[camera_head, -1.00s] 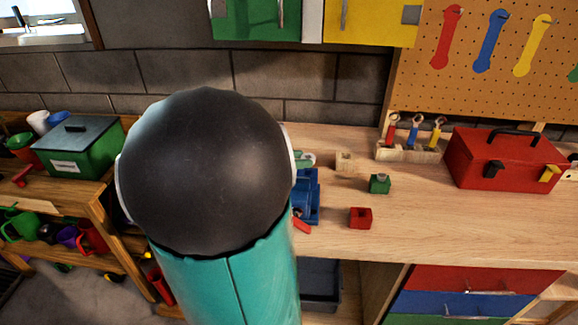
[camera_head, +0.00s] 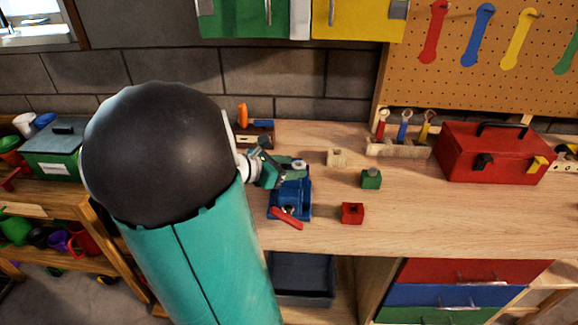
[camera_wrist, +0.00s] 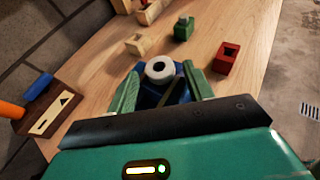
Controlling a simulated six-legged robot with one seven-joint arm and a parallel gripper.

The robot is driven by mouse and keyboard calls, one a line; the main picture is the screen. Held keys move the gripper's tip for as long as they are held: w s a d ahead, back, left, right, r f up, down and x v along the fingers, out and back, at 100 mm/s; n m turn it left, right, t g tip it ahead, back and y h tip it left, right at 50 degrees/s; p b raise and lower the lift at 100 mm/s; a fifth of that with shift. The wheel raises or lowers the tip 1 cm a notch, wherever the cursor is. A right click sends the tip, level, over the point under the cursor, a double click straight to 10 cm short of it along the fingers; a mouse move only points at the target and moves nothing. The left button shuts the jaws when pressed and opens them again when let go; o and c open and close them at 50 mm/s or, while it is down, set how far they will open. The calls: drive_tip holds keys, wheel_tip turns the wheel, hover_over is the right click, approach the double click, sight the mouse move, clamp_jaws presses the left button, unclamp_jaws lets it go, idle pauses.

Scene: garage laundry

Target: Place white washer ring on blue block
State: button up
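The white washer ring (camera_wrist: 159,70) lies flat on top of a blue piece between my fingertips in the wrist view. In the head view the ring (camera_head: 299,164) is small, at the tip of my gripper (camera_head: 288,169). My green fingers in the wrist view (camera_wrist: 162,74) are spread, one on each side of the ring, with blue showing in the gaps. The blue piece (camera_head: 291,199) on the bench looks like a vise-like body with a red handle. I cannot tell a separate blue block from it; my gripper hides part of it.
A wooden block (camera_head: 337,158), a green block (camera_head: 371,179) and a red block (camera_head: 352,214) stand to the right. A red toolbox (camera_head: 490,155) and a wooden tool rack (camera_head: 398,149) are behind. An orange-handled tool (camera_head: 243,117) is at the back left. The right front bench is clear.

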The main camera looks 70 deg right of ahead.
drive_tip(key=shift+r, duration=0.1)
drive_tip(key=shift+w+a+r, duration=0.1)
drive_tip(key=shift+w+r, duration=0.05)
drive_tip(key=v, duration=1.1)
drive_tip(key=shift+a, duration=0.3)
drive_tip(key=shift+w, duration=0.15)
